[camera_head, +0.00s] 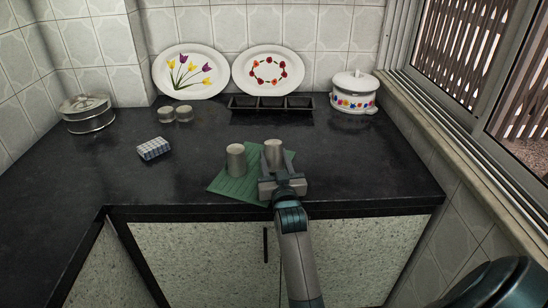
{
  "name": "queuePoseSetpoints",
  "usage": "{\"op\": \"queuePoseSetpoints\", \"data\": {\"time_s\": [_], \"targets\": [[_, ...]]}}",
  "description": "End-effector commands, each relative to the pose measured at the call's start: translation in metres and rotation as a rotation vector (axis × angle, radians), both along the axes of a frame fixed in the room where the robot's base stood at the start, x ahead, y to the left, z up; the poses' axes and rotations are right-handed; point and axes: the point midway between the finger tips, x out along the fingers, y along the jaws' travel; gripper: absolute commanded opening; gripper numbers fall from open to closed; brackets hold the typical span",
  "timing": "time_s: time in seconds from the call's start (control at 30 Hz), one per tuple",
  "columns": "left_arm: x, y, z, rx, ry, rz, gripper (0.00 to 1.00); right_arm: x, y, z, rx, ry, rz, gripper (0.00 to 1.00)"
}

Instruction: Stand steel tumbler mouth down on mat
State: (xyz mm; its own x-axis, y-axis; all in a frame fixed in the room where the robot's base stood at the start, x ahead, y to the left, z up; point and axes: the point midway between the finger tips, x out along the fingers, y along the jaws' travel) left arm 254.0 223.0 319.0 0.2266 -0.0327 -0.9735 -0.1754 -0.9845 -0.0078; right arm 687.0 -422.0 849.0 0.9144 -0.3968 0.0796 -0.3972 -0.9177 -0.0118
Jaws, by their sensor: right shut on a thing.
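The green mat (229,189) lies near the front edge of the dark counter. One steel tumbler (236,162) stands upright on the mat. A second steel tumbler (273,152) is at the mat's right side, in the jaws of my right gripper (276,168), which is shut on it. The gripper hides its lower part, so I cannot tell whether it touches the mat. It looks roughly upright. Which end of either tumbler is the mouth is too small to tell. My left gripper is not in view.
A steel pot (88,114), two plates (190,72), a dark sectioned tray (271,103) and a white lidded pot (354,93) stand behind. The counter right of the gripper is clear.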

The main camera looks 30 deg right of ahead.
Motion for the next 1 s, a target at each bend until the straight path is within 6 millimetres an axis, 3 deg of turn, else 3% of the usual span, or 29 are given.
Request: {"op": "queuePoseSetpoints", "data": {"time_s": [0.37, 0.4, 0.47, 0.67, 0.8, 1.0], "targets": [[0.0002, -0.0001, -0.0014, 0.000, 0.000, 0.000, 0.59, -0.0001, 0.0000, -0.0044, 0.000, 0.000, 0.000, 0.09], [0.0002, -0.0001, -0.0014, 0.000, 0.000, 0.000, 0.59, -0.0001, 0.0000, -0.0044, 0.000, 0.000, 0.000, 0.52], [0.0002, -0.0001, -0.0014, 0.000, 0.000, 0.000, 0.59, 0.0001, 0.0000, -0.0043, 0.000, 0.000, 0.000, 0.64], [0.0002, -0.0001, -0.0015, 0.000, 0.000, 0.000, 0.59, 0.0001, 0.0000, -0.0043, 0.000, 0.000, 0.000, 0.64], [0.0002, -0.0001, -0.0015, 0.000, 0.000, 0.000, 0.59, 0.0001, 0.0000, -0.0045, 0.000, 0.000, 0.000, 0.95], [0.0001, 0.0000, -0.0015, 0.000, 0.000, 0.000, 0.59, 0.0000, -0.0001, -0.0044, 0.000, 0.000, 0.000, 0.95]]}}
